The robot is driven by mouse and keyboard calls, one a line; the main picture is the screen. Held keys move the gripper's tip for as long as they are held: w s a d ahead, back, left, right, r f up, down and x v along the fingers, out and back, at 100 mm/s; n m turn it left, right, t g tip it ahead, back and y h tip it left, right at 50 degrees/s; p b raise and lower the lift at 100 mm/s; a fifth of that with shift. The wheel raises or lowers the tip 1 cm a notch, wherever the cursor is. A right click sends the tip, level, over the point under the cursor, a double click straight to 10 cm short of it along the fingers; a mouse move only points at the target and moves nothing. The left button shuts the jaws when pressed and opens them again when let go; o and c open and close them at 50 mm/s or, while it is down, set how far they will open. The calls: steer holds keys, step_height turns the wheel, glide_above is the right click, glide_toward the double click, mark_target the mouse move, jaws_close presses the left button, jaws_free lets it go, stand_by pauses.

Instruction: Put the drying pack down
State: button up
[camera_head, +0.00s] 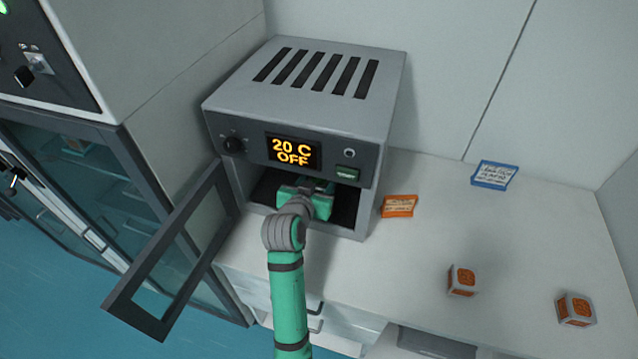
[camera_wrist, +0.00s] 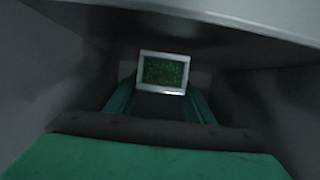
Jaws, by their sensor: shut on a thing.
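The drying pack (camera_wrist: 164,73), a small pale-framed block with a dark green speckled face, is between the fingertips of my gripper (camera_wrist: 160,92) in the wrist view. My gripper is shut on it. In the head view my gripper (camera_head: 318,188) reaches through the open front of a grey oven (camera_head: 310,90), and the pack cannot be made out there. The oven's dark inner walls surround the gripper in the wrist view. Whether the pack touches the oven floor cannot be told.
The glass oven door (camera_head: 170,255) hangs open at the left. The oven display (camera_head: 292,151) reads 20 C OFF. An orange card (camera_head: 399,206), a blue card (camera_head: 494,175) and two orange-and-white cubes (camera_head: 462,281) (camera_head: 576,309) are on the white bench (camera_head: 535,240), with bare surface between.

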steer(key=shift+f, duration=0.5)
steer(key=shift+f, duration=0.1)
steer(key=o, duration=1.1)
steer(key=shift+w, duration=0.1)
steer(key=shift+o, duration=0.2)
steer(key=shift+a+f, duration=0.1)
steer(key=shift+r, duration=0.25)
steer(key=v, duration=1.2)
steer(key=shift+f, duration=0.1)
